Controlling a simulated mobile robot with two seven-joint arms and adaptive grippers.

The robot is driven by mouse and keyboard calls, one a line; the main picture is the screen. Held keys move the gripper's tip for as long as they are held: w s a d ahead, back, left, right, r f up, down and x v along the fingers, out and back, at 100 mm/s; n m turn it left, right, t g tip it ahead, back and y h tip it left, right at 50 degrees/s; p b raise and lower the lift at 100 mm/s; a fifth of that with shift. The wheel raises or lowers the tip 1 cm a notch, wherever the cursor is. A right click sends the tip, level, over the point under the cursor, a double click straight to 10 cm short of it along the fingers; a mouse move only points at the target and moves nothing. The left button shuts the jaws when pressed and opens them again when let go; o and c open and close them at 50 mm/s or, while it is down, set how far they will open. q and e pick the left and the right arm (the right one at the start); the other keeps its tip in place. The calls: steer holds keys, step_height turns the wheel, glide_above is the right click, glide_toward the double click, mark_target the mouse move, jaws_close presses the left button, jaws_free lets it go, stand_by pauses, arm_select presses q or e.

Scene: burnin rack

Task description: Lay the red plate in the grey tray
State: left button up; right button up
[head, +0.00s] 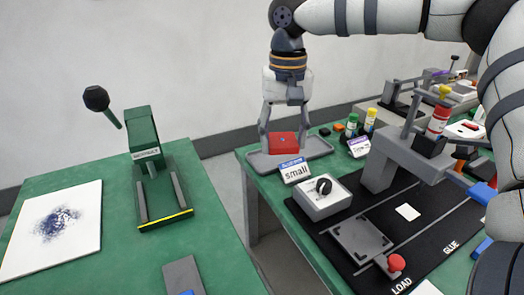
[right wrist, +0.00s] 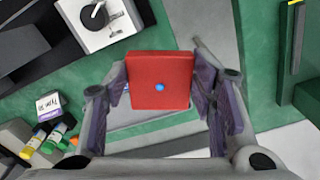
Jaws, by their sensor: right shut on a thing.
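The red plate (head: 284,142) is a red block with a small blue dot on its top, between the fingers of my right gripper (head: 283,148). In the right wrist view the red plate (right wrist: 160,68) has a finger of my right gripper (right wrist: 161,88) against each side. Part of the tray is hidden by the plate and fingers. My left gripper is out of view.
Several small bottles and a grey press (head: 412,150) are to the right. A gap separates this table from the left one, with its green press (head: 145,150).

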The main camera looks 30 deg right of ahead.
steer(key=w+d+f, duration=0.4)
steer(key=w, duration=0.3)
steer(key=b, duration=0.4)
glide_above(273, 162)
steer(key=s, duration=0.1)
steer(key=f, duration=0.5)
steer(key=shift+s+a+f, duration=0.1)
steer(key=shift+a+f, duration=0.1)
steer(key=shift+a, duration=0.1)
steer(key=shift+w+d, duration=0.1)
steer(key=shift+w, duration=0.15)
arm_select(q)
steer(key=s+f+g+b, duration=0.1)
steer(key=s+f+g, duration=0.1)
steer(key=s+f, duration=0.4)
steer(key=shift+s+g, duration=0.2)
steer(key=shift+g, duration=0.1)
arm_select(e)
steer(key=shift+w+d+f, duration=0.1)
steer(key=shift+w+f, duration=0.1)
steer(key=shift+f, duration=0.6)
steer(key=shift+w+d+f, duration=0.1)
steer(key=shift+w+f, duration=0.05)
steer(key=shift+f, duration=0.6)
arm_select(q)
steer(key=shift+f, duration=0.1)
arm_select(e)
steer(key=shift+f, duration=0.15)
steer(key=o, duration=1.2)
steer(key=shift+o, duration=0.2)
